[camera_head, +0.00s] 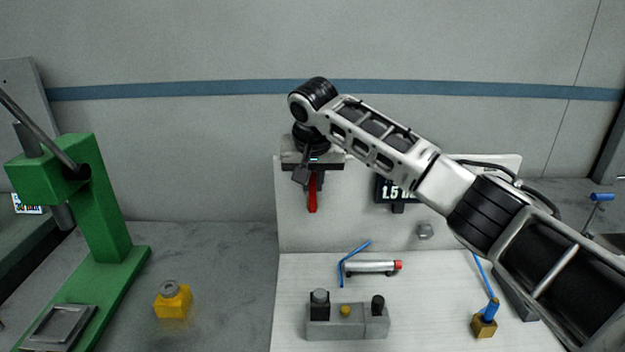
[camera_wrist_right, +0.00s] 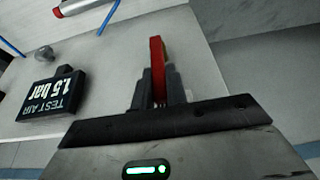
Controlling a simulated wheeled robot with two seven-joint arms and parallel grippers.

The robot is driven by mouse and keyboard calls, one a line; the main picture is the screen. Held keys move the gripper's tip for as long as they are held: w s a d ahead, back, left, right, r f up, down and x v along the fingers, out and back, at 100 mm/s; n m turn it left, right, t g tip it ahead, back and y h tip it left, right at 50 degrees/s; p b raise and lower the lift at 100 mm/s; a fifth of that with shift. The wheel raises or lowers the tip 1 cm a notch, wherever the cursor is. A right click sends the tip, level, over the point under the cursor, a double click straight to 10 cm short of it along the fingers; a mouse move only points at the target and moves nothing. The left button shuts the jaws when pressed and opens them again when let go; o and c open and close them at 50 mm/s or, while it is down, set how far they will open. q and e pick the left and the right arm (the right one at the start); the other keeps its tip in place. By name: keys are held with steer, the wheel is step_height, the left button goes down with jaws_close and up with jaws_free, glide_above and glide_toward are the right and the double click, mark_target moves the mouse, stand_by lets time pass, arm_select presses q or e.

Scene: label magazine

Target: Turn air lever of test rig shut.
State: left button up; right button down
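The red air lever (camera_head: 312,196) hangs straight down on the upright white panel of the test rig (camera_head: 340,232). My right gripper (camera_head: 314,178) is at the lever, coming from above. In the right wrist view, the red lever (camera_wrist_right: 157,70) stands between the two dark fingers (camera_wrist_right: 158,92), which sit close against both its sides. The lever's pivot is hidden behind my gripper. A dark display (camera_wrist_right: 50,95) beside it reads "TEST AIR 1.5 bar"; my arm partly covers this display in the head view (camera_head: 384,190). My left gripper is not in view.
A green press (camera_head: 105,210) stands at the left, with a yellow block (camera_head: 173,300) beside it. On the rig base lie a silver cylinder with a red end (camera_head: 370,267), a grey block with knobs (camera_head: 347,323) and a brass fitting with blue tube (camera_head: 485,322). Bare bench shows left of the rig.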

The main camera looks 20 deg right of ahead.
steer(key=shift+d, duration=0.1)
steer(key=shift+s+d+f+m+t+y, duration=0.3)
steer(key=shift+d+y, duration=0.3)
steer(key=shift+y, duration=0.45)
steer(key=shift+s+d+f+m+t+y, duration=0.15)
steer(key=shift+d+t+y, duration=0.4)
steer(key=shift+y, duration=0.45)
steer(key=shift+s+d+f+m+t+y, duration=0.15)
steer(key=shift+d+m+t+y, duration=0.1)
steer(key=shift+d+y, duration=0.6)
steer(key=shift+a+y, duration=0.15)
steer(key=shift+y, duration=0.15)
steer(key=c, duration=1.4)
jaws_free()
steer(key=b+v, duration=0.1)
steer(key=v, duration=1.5)
steer(key=shift+b, duration=0.4)
